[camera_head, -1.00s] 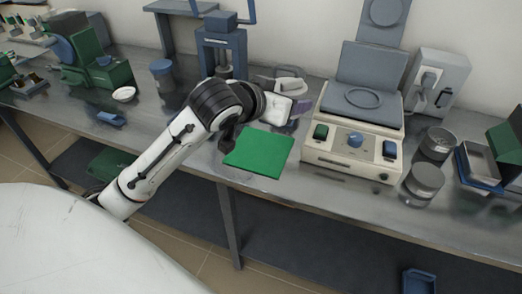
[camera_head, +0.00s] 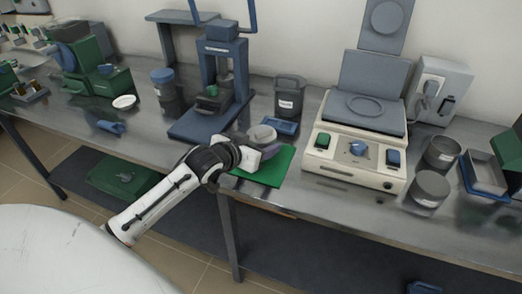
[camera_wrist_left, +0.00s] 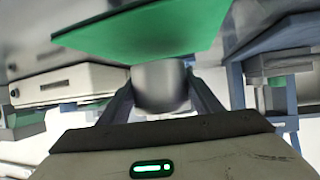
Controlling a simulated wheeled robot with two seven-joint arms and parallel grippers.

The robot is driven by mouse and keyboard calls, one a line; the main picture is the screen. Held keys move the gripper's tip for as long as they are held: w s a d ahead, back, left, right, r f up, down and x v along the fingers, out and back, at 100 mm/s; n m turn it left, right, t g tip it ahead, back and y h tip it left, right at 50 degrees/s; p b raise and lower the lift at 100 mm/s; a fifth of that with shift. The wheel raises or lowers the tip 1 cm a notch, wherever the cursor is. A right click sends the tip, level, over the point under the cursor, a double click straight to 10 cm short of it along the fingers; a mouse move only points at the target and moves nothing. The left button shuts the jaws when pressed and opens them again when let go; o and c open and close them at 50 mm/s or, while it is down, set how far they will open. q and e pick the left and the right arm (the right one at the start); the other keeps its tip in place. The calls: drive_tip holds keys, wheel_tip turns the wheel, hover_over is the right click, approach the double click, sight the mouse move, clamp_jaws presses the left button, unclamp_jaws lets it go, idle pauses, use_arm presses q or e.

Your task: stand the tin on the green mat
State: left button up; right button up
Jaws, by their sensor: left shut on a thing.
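My left gripper (camera_head: 268,147) is shut on the tin, a short grey metal cylinder. The tin's round top (camera_head: 262,133) shows above the gripper in the head view. It also shows between the two fingers in the left wrist view (camera_wrist_left: 161,86). The green mat (camera_head: 268,178) lies flat on the bench's front part, and my gripper and wrist cover its back left portion. The mat (camera_wrist_left: 150,32) also shows in the wrist view, beside the tin. I cannot tell whether the tin touches the mat. My right gripper is not in view.
A beige balance-like device (camera_head: 353,155) stands right of the mat. A blue press (camera_head: 215,95) is behind left, and a dark labelled jug (camera_head: 290,97) and blue tray (camera_head: 282,127) behind. Two grey round containers (camera_head: 428,188) (camera_head: 441,153) stand at the right.

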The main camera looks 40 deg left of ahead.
use_arm(q)
drive_tip(key=shift+f, duration=1.15)
drive_tip(key=shift+f, duration=0.2)
drive_tip(key=o, duration=1.2)
drive_tip(key=shift+c, duration=0.2)
drive_tip(key=shift+r, duration=0.2)
drive_tip(key=v, duration=1.2)
drive_tip(key=shift+p, duration=0.4)
drive_tip(key=shift+d+f, duration=0.1)
